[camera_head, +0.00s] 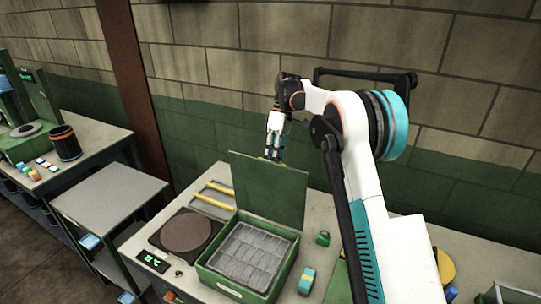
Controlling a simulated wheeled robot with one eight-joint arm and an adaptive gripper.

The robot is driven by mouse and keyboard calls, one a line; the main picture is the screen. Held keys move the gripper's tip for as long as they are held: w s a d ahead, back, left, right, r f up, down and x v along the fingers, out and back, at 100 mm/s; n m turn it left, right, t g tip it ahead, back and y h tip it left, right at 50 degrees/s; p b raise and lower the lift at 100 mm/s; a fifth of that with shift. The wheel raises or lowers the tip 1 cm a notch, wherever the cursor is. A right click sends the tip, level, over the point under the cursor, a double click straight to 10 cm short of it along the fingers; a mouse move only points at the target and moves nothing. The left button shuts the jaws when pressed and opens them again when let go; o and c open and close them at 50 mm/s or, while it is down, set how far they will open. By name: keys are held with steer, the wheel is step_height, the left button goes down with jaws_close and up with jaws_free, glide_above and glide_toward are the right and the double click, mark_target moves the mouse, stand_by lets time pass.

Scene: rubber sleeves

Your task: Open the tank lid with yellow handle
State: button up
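A green tank (233,287) stands on the workbench, with a grey tray of several compartments (250,258) inside it. Its green lid (268,192) stands up nearly upright along the tank's back side, so the tank is open on top. My gripper (273,153) points down at the top edge of the lid, near its middle. A small yellowish bit shows by the fingertips; I cannot tell whether it is the handle. The fingers are too small and partly hidden to show whether they are closed on anything.
Left of the tank are a dark round plate (186,232), a green-lit display (153,262) and a frame with yellow bars (213,198). A teal and orange block (307,281) and a small green item (323,238) lie to its right. A brick wall stands behind.

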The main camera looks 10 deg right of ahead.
steer(key=shift+o, duration=0.6)
steer(key=shift+w+d+f, duration=0.35)
steer(key=shift+w+f, duration=0.25)
steer(key=shift+w, duration=0.15)
steer(key=v, duration=1.2)
steer(key=shift+s+a+r, duration=0.25)
steer(key=shift+r, duration=0.05)
